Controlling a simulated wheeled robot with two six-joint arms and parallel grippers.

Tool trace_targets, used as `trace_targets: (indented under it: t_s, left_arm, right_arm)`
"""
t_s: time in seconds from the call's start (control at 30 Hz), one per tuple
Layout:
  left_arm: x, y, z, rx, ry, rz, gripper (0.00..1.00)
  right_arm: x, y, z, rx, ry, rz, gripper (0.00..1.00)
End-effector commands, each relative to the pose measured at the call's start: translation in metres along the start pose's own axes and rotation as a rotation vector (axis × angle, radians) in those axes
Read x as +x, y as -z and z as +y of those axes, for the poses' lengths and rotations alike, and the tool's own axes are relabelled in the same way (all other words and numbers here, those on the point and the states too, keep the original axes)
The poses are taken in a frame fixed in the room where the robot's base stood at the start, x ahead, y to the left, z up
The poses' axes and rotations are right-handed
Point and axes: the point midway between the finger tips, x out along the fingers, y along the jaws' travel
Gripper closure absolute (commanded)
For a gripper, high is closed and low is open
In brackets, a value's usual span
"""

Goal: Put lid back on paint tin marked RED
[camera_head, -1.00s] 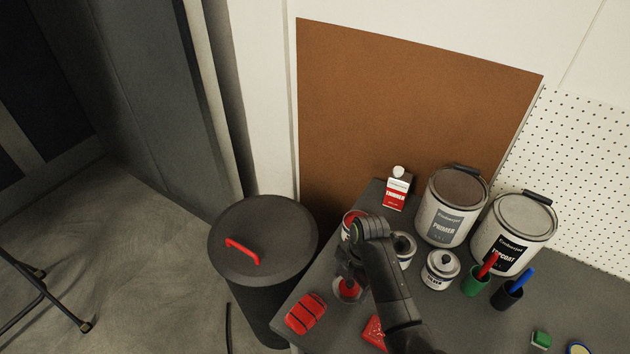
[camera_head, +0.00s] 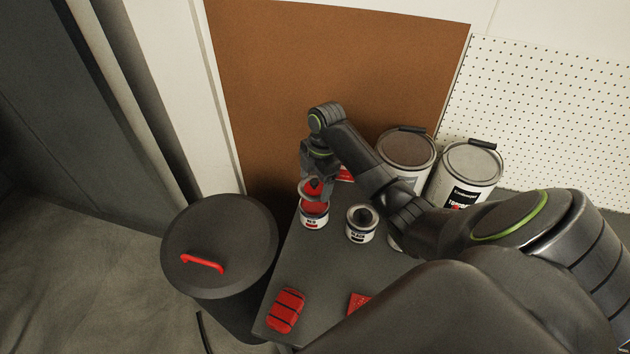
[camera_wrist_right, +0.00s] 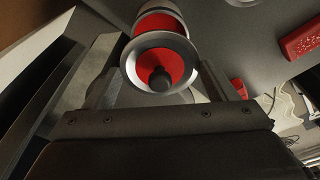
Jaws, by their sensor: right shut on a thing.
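The RED paint tin (camera_head: 314,220), white with a dark label band and red paint inside, stands near the table's back left edge. My right gripper (camera_head: 316,172) is above it, shut on the lid (camera_head: 313,187), a red disc with a silver rim and a dark knob. In the right wrist view the lid (camera_wrist_right: 142,70) is between the fingers of my right gripper (camera_wrist_right: 160,84), and the tin's red opening (camera_wrist_right: 160,22) shows partly beyond it. The lid overlaps the tin's mouth in the head view; the gap between them is hard to judge. My left gripper is out of view.
Another small tin (camera_head: 361,226) stands just right of the RED one. Large paint cans (camera_head: 405,150) (camera_head: 470,165) stand behind my right arm. A red ribbed block (camera_head: 286,310) lies at the front left. A dark bin (camera_head: 220,245) stands left of the table.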

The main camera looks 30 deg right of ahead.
Motion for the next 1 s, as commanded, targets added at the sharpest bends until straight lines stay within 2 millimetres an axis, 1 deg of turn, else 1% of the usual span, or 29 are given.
trace_targets:
  t_s: [0.03,0.4,0.6,0.7,1.0]
  left_arm:
    - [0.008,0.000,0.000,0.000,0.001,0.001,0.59]
    - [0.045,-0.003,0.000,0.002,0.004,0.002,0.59]
    - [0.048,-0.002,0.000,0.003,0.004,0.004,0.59]
    - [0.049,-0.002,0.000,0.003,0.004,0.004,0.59]
    - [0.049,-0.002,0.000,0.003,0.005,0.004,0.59]
  right_arm:
    - [0.007,-0.001,0.000,0.000,0.000,0.000,0.43]
    - [0.039,-0.005,0.000,-0.003,0.000,0.000,0.43]
    - [0.052,-0.008,0.000,-0.001,0.001,-0.001,0.43]
    - [0.055,-0.008,0.000,-0.001,0.000,-0.001,0.43]
    - [0.056,-0.008,0.000,-0.001,0.000,0.000,0.43]
